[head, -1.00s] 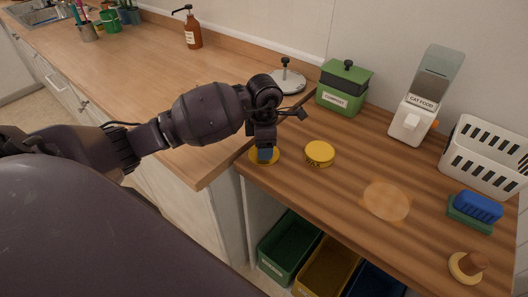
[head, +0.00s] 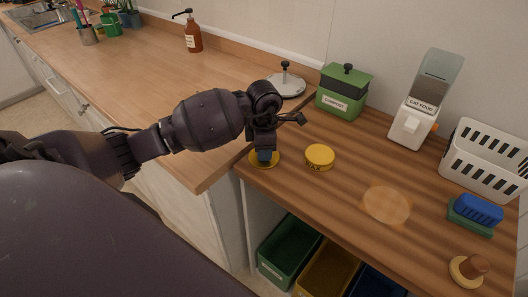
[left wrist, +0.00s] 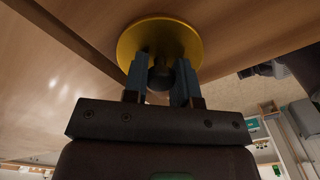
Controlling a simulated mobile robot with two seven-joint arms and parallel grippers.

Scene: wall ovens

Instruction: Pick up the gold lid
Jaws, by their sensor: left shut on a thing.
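The gold lid (head: 273,163) is a flat round disc at the left front corner of the right-hand wooden counter. My left gripper (head: 264,157) is directly above it, pointing down and partly hiding it. In the left wrist view the lid (left wrist: 160,27) shows as a gold disc beyond the fingertips. Its dark knob (left wrist: 161,77) sits between the two blue-grey fingers of my left gripper (left wrist: 160,70), which is shut on it. I cannot tell whether the lid is resting on the counter or slightly raised. My right gripper is not in view.
A yellow tin (head: 320,156) stands close to the right of the lid. A green compost box (head: 342,95), cat food dispenser (head: 411,125) and white basket (head: 475,175) stand along the back. Coloured bins (head: 287,245) sit below the counter. Bare wood lies in front of the dispenser.

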